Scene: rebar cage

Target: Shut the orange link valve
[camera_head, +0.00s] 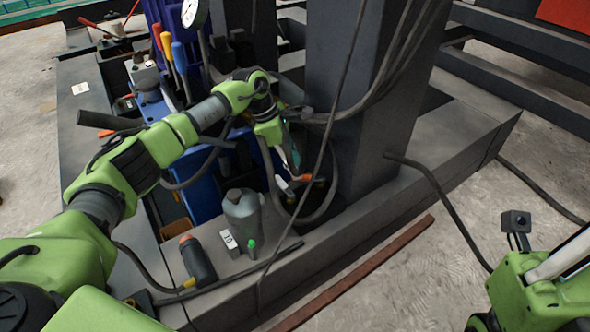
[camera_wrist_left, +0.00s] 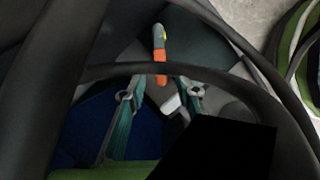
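A small orange lever-like part (camera_head: 304,177), possibly the orange link valve, lies low by the foot of the dark column, among black hoses. In the left wrist view, an orange part with a grey end (camera_wrist_left: 160,66) stands ahead of the fingers, beyond a black hose that crosses in front of it. My left gripper (camera_head: 291,158) reaches down just above and beside the orange part. In the left wrist view its two teal fingers (camera_wrist_left: 162,92) are apart, with a pale piece visible between them. Contact cannot be told.
A dark column (camera_head: 345,95) with cables stands right of my left gripper. A grey jug (camera_head: 243,215), a black-and-orange cylinder (camera_head: 197,260) and a small white box (camera_head: 230,243) stand on the ledge. Screwdrivers (camera_head: 179,58) and a gauge (camera_head: 194,13) are behind my arm.

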